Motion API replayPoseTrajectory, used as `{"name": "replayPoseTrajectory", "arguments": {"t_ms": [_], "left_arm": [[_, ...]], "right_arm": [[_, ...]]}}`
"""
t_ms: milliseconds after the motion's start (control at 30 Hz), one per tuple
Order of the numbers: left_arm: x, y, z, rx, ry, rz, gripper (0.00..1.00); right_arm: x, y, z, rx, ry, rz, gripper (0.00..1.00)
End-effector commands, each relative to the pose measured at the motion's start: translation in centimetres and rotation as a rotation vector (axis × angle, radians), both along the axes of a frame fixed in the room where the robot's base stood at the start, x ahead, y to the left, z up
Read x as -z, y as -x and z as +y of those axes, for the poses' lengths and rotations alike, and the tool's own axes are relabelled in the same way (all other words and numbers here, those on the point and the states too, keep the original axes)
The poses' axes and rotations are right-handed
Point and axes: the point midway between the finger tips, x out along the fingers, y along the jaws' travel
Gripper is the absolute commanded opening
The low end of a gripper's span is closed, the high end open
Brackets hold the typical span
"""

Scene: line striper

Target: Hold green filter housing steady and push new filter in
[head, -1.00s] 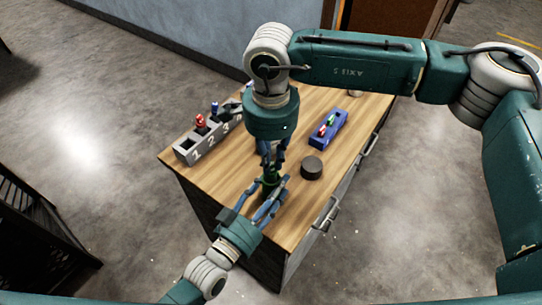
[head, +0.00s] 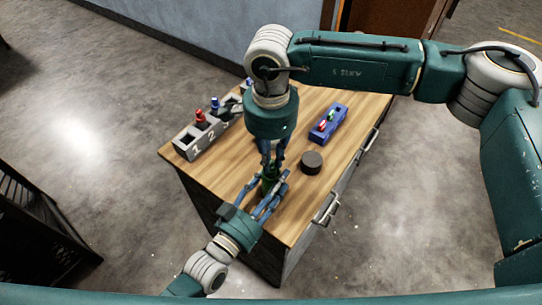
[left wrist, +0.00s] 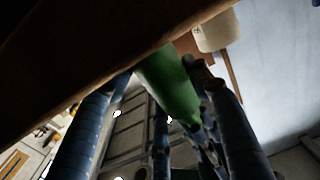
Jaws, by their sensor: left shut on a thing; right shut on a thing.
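The green filter housing (head: 268,185) stands near the front left corner of the wooden worktop. My left gripper (head: 272,190) is shut on it from the front, with blue fingers on either side. In the left wrist view the housing (left wrist: 170,85) is a green cylinder between the fingers (left wrist: 160,130). My right gripper (head: 271,160) points down directly above the housing and is shut, its fingertips close to the housing's top. The new filter cannot be made out between the right fingers; the fingers and wrist hide that spot.
A grey numbered rack (head: 184,146) with red and blue pieces stands at the left edge. A blue tray (head: 320,136) with small red and green pieces lies at the right. A dark round puck (head: 311,163) sits just right of the housing. The worktop's front right is clear.

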Motion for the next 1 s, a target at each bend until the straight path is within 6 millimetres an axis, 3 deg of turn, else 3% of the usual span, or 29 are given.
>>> {"name": "replayPoseTrajectory", "arguments": {"t_ms": [1000], "left_arm": [[-0.2, 0.0, 0.0, 0.000, 0.002, -0.003, 0.11]], "right_arm": [[2.3, 0.0, 0.0, 0.000, 0.000, 0.000, 0.00]]}}
